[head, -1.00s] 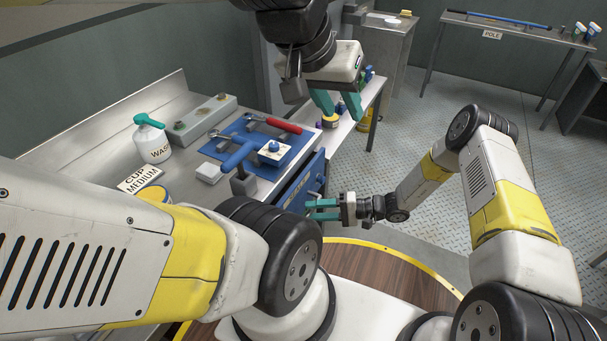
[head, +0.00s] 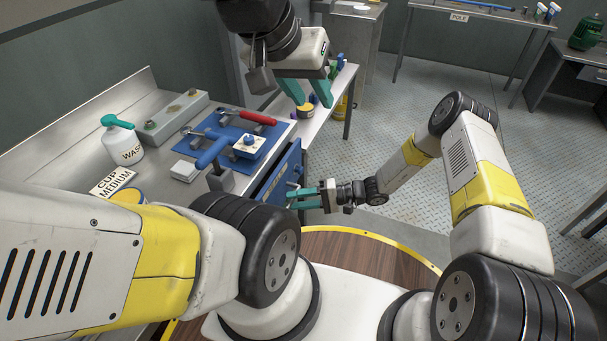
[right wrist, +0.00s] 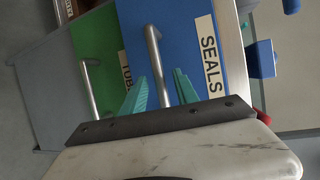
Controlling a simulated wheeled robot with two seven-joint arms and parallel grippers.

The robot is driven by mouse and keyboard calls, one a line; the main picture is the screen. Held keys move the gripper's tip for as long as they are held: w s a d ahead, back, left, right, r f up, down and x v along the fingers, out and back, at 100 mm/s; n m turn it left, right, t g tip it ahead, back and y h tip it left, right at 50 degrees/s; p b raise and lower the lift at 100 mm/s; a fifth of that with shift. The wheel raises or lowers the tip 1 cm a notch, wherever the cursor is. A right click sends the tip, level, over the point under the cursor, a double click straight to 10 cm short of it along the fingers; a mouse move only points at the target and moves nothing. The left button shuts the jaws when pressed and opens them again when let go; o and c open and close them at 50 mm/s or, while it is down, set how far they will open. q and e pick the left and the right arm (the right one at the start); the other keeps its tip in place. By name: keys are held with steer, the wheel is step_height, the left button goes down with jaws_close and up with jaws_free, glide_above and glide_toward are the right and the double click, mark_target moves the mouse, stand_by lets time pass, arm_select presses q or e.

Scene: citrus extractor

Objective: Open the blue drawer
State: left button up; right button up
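The blue drawer (head: 268,196) is in the front of the metal workbench, below its top. The right wrist view shows its blue front (right wrist: 188,45) with a "SEALS" label and a silver bar handle (right wrist: 152,52). The front looks flush with the bench. My right gripper (head: 291,198) is at this front. In the right wrist view, its teal fingers (right wrist: 161,80) are apart, with the handle between them; contact is not clear. My left gripper (head: 305,95) is open and empty, above the far end of the bench.
Open floor (head: 390,170) lies right of the bench.

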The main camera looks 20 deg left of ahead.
steer(key=shift+x, duration=0.95)
jaws_close()
steer(key=shift+f, duration=0.1)
stand_by(0.6)
